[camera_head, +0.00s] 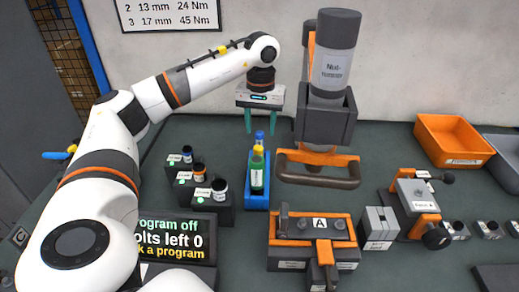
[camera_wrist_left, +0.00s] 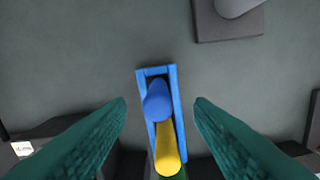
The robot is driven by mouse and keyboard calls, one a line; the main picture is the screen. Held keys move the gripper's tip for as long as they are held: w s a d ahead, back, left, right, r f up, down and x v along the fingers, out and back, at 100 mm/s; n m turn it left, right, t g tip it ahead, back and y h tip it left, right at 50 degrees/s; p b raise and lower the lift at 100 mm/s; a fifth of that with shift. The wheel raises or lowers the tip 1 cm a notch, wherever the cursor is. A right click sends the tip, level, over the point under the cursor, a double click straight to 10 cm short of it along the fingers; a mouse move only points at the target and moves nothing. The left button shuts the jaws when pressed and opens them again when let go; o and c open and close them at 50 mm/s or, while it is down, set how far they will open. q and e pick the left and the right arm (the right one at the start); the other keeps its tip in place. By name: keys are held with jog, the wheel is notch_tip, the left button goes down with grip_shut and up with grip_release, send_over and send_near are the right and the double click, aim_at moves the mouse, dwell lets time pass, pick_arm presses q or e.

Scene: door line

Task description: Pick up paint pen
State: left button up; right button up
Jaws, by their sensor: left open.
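A narrow blue holder (camera_head: 257,203) stands on the bench in the head view, and its rim also shows in the wrist view (camera_wrist_left: 171,71). It holds a blue-topped pen (camera_head: 260,137) at the back and a green pen with a yellow cap (camera_head: 257,170) at the front. In the wrist view the blue pen (camera_wrist_left: 157,101) and yellow cap (camera_wrist_left: 167,152) lie between my fingers in the picture. My left gripper (camera_head: 263,122) is open and empty, its teal fingers pointing down above and behind the holder, apart from the pens. My right gripper is out of view.
Several small dark-based bottles (camera_head: 219,189) stand left of the holder. A nutrunner (camera_head: 334,70) with an orange handle stands close on the right. An orange fixture marked A (camera_head: 313,241) sits in front; a program display (camera_head: 172,238) is front left. An orange bin (camera_head: 453,140) is back right.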

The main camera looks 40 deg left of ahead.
aim_at(260, 142)
pick_arm(q)
jog(key=shift+s+f, duration=0.1)
jog(key=shift+f, duration=2.9)
grip_shut()
